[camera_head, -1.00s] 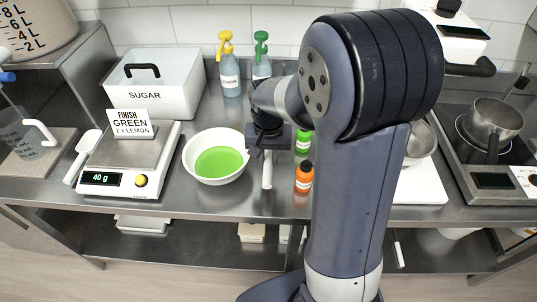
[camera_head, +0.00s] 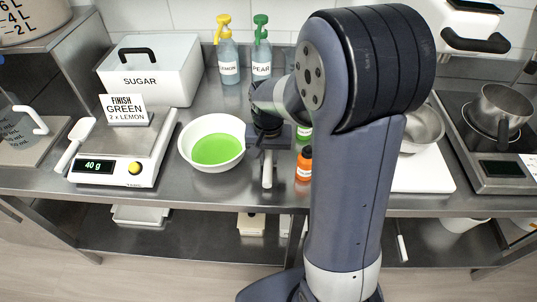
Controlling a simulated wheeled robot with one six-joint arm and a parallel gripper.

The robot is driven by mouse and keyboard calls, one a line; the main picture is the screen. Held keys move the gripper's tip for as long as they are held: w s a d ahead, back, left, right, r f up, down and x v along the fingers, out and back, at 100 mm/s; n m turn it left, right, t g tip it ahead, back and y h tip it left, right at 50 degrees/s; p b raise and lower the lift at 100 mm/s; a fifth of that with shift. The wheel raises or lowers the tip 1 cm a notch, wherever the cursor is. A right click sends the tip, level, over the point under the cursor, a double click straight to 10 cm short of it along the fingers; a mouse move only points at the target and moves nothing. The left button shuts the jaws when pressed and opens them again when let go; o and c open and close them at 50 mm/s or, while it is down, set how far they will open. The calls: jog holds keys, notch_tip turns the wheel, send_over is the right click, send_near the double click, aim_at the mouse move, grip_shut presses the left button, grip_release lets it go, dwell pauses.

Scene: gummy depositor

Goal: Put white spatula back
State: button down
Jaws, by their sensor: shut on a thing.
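My gripper (camera_head: 267,150) is at the middle of the counter, just right of the white bowl (camera_head: 184,152), and is shut on a slim white piece, which I take to be the white spatula (camera_head: 267,172). The piece hangs below the jaws, roughly upright; its upper part is hidden by the gripper. I cannot tell whether its lower end touches the counter. The bowl holds green liquid (camera_head: 217,149).
A scale (camera_head: 113,172) reading 40 g, a white scoop (camera_head: 72,147) and a SUGAR bin (camera_head: 150,85) stand left. An orange-capped bottle (camera_head: 304,166) is close right of my gripper. LEMON (camera_head: 229,70) and PEAR (camera_head: 261,70) bottles stand behind. A white board (camera_head: 420,180) lies right.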

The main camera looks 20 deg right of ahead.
jog(key=shift+f+b, duration=0.45)
jog(key=shift+f, duration=0.2)
jog(key=c, duration=1.2)
grip_release()
jog(key=shift+o, duration=0.2)
jog(key=shift+r, duration=0.1)
notch_tip(320, 180, up, 11)
jog(key=shift+s, duration=0.2)
jog(key=shift+f, duration=0.3)
jog(key=f, duration=1)
jog(key=shift+w+f, duration=0.15)
jog(key=shift+w, duration=0.05)
jog(key=shift+r+p, duration=0.25)
jog(key=shift+p, duration=0.05)
